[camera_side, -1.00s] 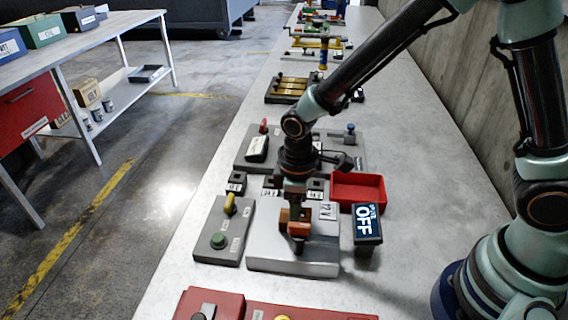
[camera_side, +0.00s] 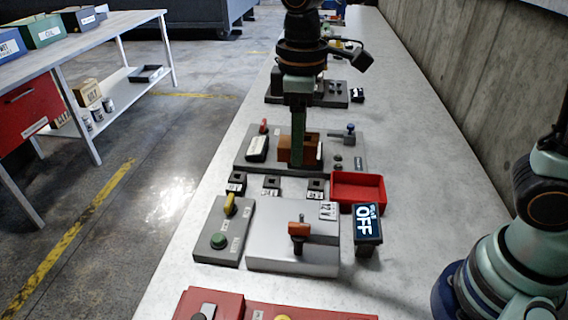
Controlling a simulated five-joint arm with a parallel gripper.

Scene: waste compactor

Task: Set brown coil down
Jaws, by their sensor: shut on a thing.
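The brown coil (camera_side: 284,150) is a boxy brown block. It shows in the side view at the far dark grey panel (camera_side: 346,166). My gripper (camera_side: 299,158) points straight down and is shut on the coil. A green finger covers part of the coil's front. I cannot tell whether the coil touches the panel or hangs just above it.
A light grey block (camera_side: 277,247) with an orange-topped handle (camera_side: 299,229) stands nearer the camera. A red tray (camera_side: 358,189), an "OFF" display (camera_side: 367,223) and a button box (camera_side: 222,233) flank it. Several small black sockets (camera_side: 271,183) lie between.

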